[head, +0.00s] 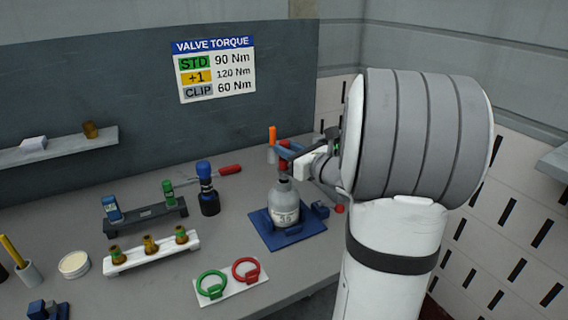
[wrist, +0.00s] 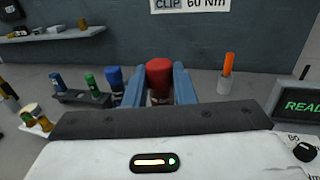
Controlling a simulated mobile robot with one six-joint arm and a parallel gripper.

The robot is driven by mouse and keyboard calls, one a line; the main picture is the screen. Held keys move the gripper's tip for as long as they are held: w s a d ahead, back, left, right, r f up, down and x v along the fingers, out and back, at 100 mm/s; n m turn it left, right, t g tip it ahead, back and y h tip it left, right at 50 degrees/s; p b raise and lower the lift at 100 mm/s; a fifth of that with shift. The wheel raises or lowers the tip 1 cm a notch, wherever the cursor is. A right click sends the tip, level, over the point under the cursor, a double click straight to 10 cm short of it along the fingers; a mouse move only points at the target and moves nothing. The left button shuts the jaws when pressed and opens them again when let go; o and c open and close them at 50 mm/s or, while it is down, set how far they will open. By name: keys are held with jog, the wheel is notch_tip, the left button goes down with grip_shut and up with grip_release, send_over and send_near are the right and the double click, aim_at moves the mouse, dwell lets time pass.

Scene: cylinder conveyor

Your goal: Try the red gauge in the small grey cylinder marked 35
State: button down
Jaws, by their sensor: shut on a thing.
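The small grey cylinder (head: 285,208) marked 35 stands upright in a blue base (head: 262,232) on the bench. My gripper (head: 284,155) is over the cylinder's top, with its blue fingers shut on the red gauge (head: 284,164). In the wrist view the gauge's red head (wrist: 159,72) sits between the two fingers (wrist: 159,86). The gauge's lower end is at or just above the cylinder's mouth; I cannot tell whether it is inside. The cylinder is hidden in the wrist view.
A dark rack (head: 146,218) holds blue and green gauges. A white rack (head: 153,257) holds brass fittings. A blue-topped black tool (head: 207,190) stands left of the cylinder. A white plate (head: 232,284) with green and red rings lies in front. An orange stick (head: 272,135) stands behind.

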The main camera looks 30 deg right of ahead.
notch_tip(320, 180, up, 4)
jog(key=shift+r+p, duration=0.1)
jog(key=shift+p, duration=1.1)
